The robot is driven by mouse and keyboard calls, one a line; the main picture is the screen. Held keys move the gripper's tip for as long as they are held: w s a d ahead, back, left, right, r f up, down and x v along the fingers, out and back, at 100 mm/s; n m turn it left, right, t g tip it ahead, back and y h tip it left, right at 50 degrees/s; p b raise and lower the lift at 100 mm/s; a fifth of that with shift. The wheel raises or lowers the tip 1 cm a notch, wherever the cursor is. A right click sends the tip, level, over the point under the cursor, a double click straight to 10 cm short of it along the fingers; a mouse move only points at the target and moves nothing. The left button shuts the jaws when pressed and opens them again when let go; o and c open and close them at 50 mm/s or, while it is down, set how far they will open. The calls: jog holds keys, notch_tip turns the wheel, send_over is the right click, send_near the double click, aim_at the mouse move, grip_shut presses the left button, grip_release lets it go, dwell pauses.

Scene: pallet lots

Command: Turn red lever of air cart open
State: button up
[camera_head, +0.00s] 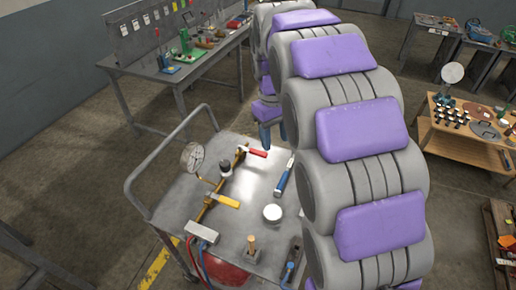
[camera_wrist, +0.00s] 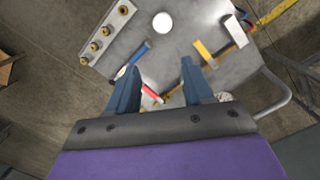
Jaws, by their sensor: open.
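The air cart (camera_head: 245,235) has a grey metal top carrying a brass pipe with valves and a round gauge (camera_head: 193,156). The red lever (camera_head: 257,152) sticks out to the right from the pipe's far end. In the wrist view the red lever (camera_wrist: 151,93) shows between the two blue fingers, with no finger visibly touching it. My gripper (camera_wrist: 160,66) is open and empty. In the head view my gripper (camera_head: 268,132) is beyond the lever, partly hidden by my arm. A yellow lever (camera_head: 226,201) sits at the pipe's nearer end.
A blue-handled tool (camera_head: 283,179) and a white round piece (camera_head: 272,213) lie on the cart top. The cart's handle rail (camera_head: 165,158) stands at the left. A metal block (camera_head: 201,232) joins hoses at the near edge. A workbench (camera_head: 185,70) stands behind.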

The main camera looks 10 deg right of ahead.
jog(key=w+n, duration=0.1)
jog(key=w, duration=0.6)
jog(key=n+t, duration=0.1)
jog(key=n, duration=0.5)
send_over(259, 152)
jog(key=a, duration=0.1)
notch_tip(259, 152, down, 19)
jog(key=shift+y, duration=0.4)
jog(key=f, duration=0.2)
jog(key=d+f+b, duration=0.1)
jog(key=f, duration=0.2)
jog(key=d+f+b, duration=0.1)
jog(key=f, duration=0.2)
jog(key=shift+d+f, duration=0.1)
jog(key=shift+f, duration=0.1)
jog(key=f, duration=0.1)
jog(key=a+f+b, duration=0.1)
jog(key=f, duration=0.1)
jog(key=shift+a, duration=0.2)
jog(key=shift+a+f, duration=0.3)
jog(key=shift+f, duration=0.05)
jog(key=shift+d, duration=0.8)
jog(key=shift+c, duration=1.3)
jog(key=shift+a, duration=0.5)
jog(key=c, duration=0.5)
grip_shut()
